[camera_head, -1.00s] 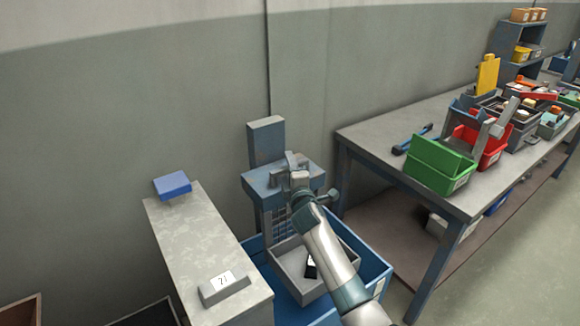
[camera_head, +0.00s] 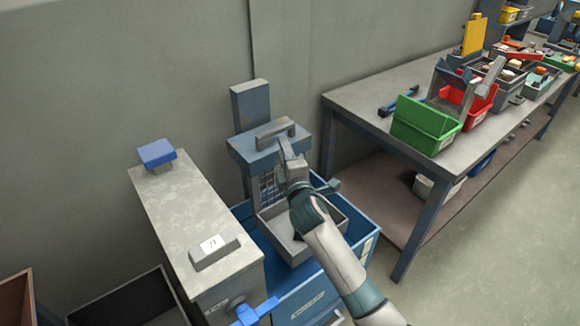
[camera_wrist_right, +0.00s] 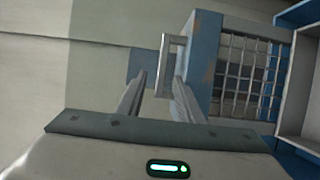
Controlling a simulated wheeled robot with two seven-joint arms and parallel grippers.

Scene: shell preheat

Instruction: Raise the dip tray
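The dip tray (camera_head: 334,213) is a grey open tray inside a blue tub (camera_head: 357,245), below a blue block (camera_head: 246,146) with a wire mesh panel (camera_head: 268,188). A grey bar handle (camera_head: 275,130) stands on top of the block. It also shows in the right wrist view (camera_wrist_right: 163,65). My right gripper (camera_head: 283,148) is at the handle's near right side. In the wrist view its fingers (camera_wrist_right: 157,85) are apart, with the handle between and just beyond their tips and gaps visible. My right arm hides part of the tray. My left gripper is not in view.
A workbench (camera_head: 370,95) with a green bin (camera_head: 425,125) stands to the right.

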